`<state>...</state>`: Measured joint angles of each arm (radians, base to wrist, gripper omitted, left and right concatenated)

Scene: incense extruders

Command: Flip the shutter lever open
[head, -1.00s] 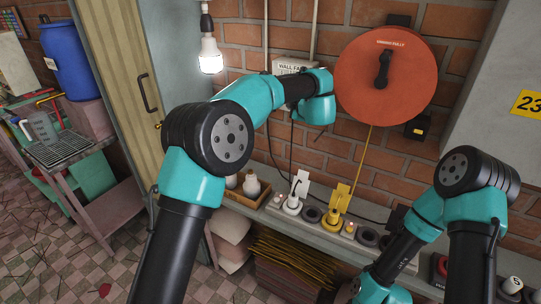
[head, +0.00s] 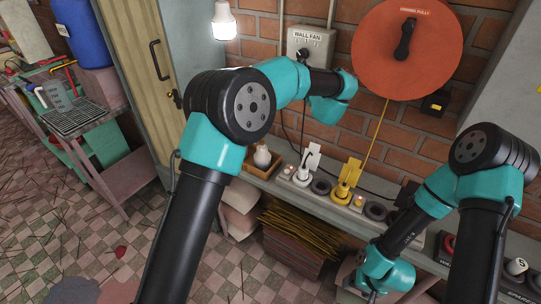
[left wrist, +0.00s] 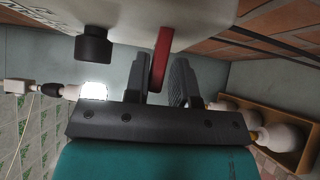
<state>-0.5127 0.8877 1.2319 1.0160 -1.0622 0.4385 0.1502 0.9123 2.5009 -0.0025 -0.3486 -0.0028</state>
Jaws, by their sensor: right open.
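The wall fan box (head: 306,45), a pale box with a black knob, is on the brick wall in the head view. In the left wrist view its pale face (left wrist: 200,12) is at the top, with a black knob (left wrist: 93,45). There a red lever (left wrist: 161,58) sticks out between the two fingers of my left gripper (left wrist: 165,72), close to the left finger. Whether the fingers touch it I cannot tell. My right gripper (head: 372,291) is open and low at the bottom, away from the box.
A lit bulb (head: 224,22) hangs left of the box. A red-orange pulley disc (head: 440,50) is to its right. Below, a shelf (head: 325,205) holds sockets, plugs and a wooden tray (head: 258,172). Cables hang down the wall.

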